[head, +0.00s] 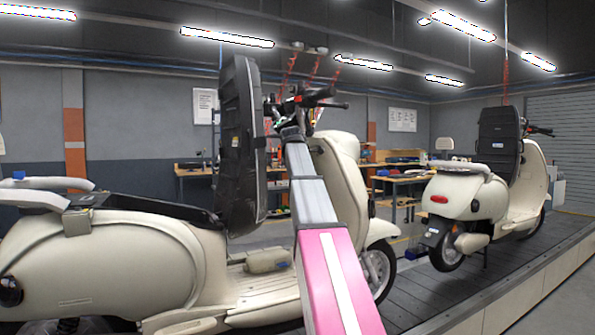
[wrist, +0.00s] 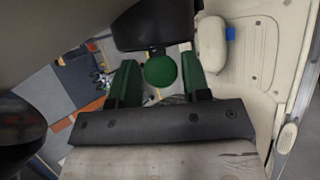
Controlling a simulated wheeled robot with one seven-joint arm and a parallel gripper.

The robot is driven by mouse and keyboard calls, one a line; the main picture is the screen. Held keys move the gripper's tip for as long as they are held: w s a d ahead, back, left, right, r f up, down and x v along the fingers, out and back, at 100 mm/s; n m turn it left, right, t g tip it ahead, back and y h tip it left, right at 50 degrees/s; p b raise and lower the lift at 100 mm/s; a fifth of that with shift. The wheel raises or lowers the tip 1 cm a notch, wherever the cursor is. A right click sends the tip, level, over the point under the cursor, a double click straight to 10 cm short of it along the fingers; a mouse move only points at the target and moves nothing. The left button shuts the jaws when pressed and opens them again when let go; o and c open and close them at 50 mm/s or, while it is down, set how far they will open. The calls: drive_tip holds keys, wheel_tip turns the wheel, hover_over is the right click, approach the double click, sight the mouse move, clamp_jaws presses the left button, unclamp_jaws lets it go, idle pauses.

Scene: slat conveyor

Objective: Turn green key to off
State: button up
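The green key (wrist: 160,69) shows as a round green head in the wrist view, below a dark part of the scooter. My gripper (wrist: 160,80) has its two green-padded fingers apart, one on each side of the key head. Whether the pads touch the key cannot be told. In the head view, my arm reaches up to the handlebar (head: 310,100) of the near cream scooter (head: 110,260). The key and the fingers cannot be made out there.
The near scooter's black seat (head: 240,150) stands raised, just left of my arm. A second cream scooter (head: 470,195) stands further along the slat conveyor (head: 425,290). Workbenches (head: 400,178) are behind. In the wrist view, a pale panel (wrist: 250,60) lies to the right.

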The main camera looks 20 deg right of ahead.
drive_tip(key=c, duration=0.5)
drive_tip(key=shift+o, duration=0.8)
drive_tip(key=shift+w+r+g, duration=0.15)
drive_tip(key=shift+w+g, duration=0.05)
drive_tip(key=shift+g, duration=0.1)
drive_tip(key=shift+n+g, duration=0.4)
drive_tip(key=shift+g, duration=0.4)
drive_tip(key=shift+s, duration=0.1)
